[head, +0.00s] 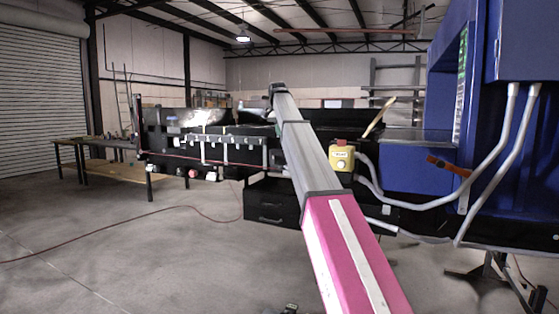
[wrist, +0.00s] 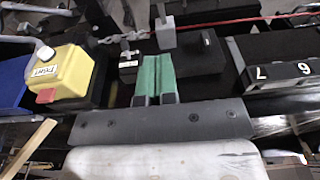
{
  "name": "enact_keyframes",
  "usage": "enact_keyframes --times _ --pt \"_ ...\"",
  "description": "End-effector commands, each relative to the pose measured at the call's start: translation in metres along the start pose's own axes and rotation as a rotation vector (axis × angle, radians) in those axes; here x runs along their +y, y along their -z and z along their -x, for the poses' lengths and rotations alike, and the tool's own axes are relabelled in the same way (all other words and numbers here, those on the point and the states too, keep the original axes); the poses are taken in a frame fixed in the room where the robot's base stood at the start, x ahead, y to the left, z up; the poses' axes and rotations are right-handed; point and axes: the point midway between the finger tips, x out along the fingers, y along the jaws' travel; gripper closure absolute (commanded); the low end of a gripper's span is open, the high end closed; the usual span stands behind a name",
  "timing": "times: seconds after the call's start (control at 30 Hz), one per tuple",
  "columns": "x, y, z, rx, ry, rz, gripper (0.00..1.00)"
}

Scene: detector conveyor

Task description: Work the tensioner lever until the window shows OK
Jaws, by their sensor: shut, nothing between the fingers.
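My gripper (wrist: 155,62) is shut and empty, its green-faced fingers side by side in the wrist view. Just beyond the fingertips are a small grey block on a post (wrist: 167,38) and a black block with a white top (wrist: 129,68); I cannot tell whether either is part of the tensioner lever. In the head view my arm reaches to the conveyor (head: 230,130) and hides its middle part; the gripper is not clear there. An orange handle (head: 448,166) sits on the blue machine at the right. I cannot make out a window reading OK.
A yellow box (head: 342,156) with a red button stands right of my arm; it also shows in the wrist view (wrist: 62,72). Dark tiles with pale characters (wrist: 283,71) lie right of the fingers. White pipes (head: 490,165) hang by the blue machine. The floor at left is mostly clear.

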Motion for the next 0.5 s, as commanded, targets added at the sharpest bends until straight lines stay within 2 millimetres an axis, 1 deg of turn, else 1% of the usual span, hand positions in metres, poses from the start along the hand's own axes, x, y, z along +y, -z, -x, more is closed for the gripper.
enact_keyframes --times 0.03,0.13,0.37,0.5 --pt "-0.0007 0.0009 0.0042 0.001 0.0 -0.002 1.0" --pt "-0.0006 0.0007 0.0061 0.001 0.0 -0.004 1.0" --pt "-0.0005 0.0006 0.0052 0.001 0.0 -0.003 1.0" --pt "-0.0002 0.0003 -0.0001 0.0 0.0 -0.003 1.0"
